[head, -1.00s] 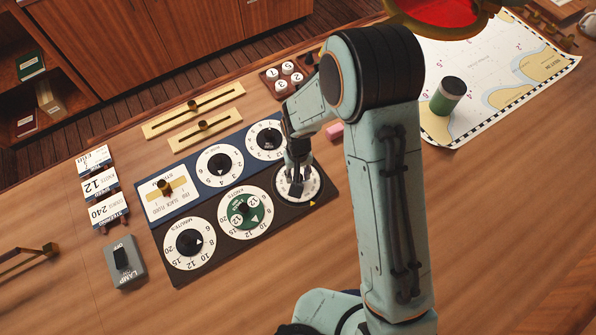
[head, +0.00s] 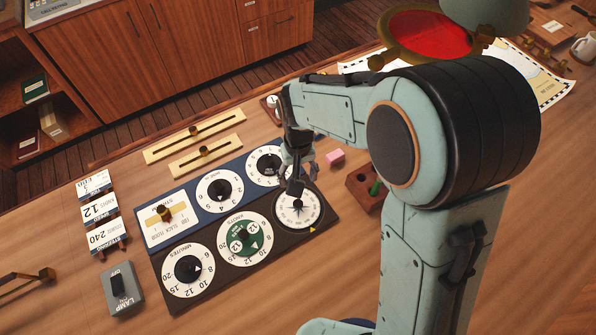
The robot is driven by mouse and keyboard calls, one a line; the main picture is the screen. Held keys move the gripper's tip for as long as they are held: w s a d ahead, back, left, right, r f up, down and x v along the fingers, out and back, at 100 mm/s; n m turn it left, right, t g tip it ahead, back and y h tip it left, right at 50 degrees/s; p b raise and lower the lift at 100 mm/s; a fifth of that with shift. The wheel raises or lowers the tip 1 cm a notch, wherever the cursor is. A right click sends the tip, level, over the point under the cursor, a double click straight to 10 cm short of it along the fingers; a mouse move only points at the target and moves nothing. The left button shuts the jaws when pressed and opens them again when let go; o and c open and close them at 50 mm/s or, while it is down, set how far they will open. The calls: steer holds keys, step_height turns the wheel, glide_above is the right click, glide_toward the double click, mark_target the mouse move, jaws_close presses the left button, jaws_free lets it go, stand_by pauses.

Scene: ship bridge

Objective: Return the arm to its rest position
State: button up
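My gripper (head: 297,178) hangs over the right part of the dial panel (head: 325,232), above the compass-like dial (head: 298,211) at the panel's lower right. It points down and appears apart from the dial's face. The fingers are small and dark here, and I cannot tell whether they are open or shut. I see nothing held in them. My arm is bent, with its large elbow joint at the right.
Brass slider rails (head: 205,150), sign cards (head: 100,211) and a lamp switch box (head: 121,289) lie at the left. A pink block (head: 335,157) and a wooden holder (head: 366,190) stand between panel and arm. A chart (head: 540,75) lies behind my arm.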

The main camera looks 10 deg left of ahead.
steer(key=shift+r, duration=0.4)
steer(key=s+d+r+m, duration=0.2)
steer(key=s+d+r, duration=0.5)
steer(key=d, duration=0.4)
steer(key=s+d+r+m, duration=0.2)
steer(key=s+d, duration=0.3)
steer(key=s, duration=0.4)
steer(key=shift+s+d+r+y, duration=0.2)
steer(key=shift+s+r+y, duration=0.2)
steer(key=shift+r, duration=0.1)
stand_by(1.7)
